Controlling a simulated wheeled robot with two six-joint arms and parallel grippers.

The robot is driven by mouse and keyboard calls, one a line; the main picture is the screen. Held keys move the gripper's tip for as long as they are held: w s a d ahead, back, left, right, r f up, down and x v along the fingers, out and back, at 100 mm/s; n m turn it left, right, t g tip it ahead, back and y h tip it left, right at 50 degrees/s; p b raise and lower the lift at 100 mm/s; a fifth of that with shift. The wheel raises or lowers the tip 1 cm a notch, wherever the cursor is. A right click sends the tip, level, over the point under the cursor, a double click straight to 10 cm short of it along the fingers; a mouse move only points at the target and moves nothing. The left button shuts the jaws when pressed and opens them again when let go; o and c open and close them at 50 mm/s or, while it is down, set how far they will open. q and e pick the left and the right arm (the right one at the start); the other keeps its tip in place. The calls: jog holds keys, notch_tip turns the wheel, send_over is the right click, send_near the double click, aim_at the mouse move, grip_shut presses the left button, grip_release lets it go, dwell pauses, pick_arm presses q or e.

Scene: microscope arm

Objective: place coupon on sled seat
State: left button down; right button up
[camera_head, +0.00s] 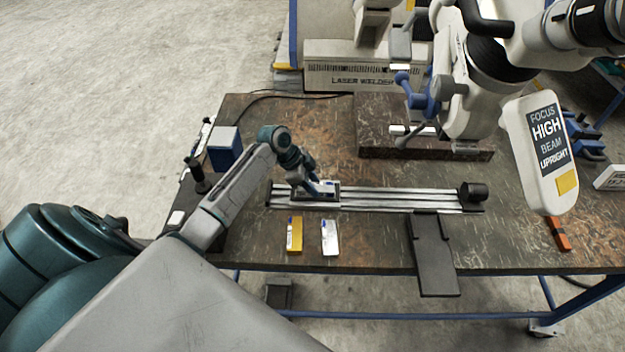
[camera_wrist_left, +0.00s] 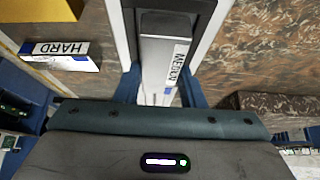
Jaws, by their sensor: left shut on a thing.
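My left gripper (camera_head: 318,188) is over the left end of the rail and shut on a silver coupon (camera_wrist_left: 163,62). The coupon's label seems to begin "MEDIU" in the left wrist view, and blue fingers flank it. The dark sled seat (camera_wrist_left: 176,20) lies at the coupon's far end, between pale rail strips. In the head view the sled (camera_head: 330,198) is partly hidden by the gripper. Whether the coupon touches the seat or is just above it, I cannot tell. My right gripper is not in view.
A yellow coupon (camera_head: 294,235) and a silver coupon (camera_head: 330,238), labelled "HARD" in the wrist view (camera_wrist_left: 60,54), lie in front of the rail (camera_head: 400,199). A black plate (camera_head: 432,255) overhangs the front edge. The microscope arm's sign (camera_head: 545,150) reads "FOCUS HIGH BEAM UPRIGHT".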

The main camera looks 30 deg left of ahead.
pick_arm(q)
jog(key=shift+f, duration=0.1)
jog(key=c, duration=0.9)
grip_release()
jog(key=shift+b+v, duration=2)
jog(key=shift+v, duration=4.15)
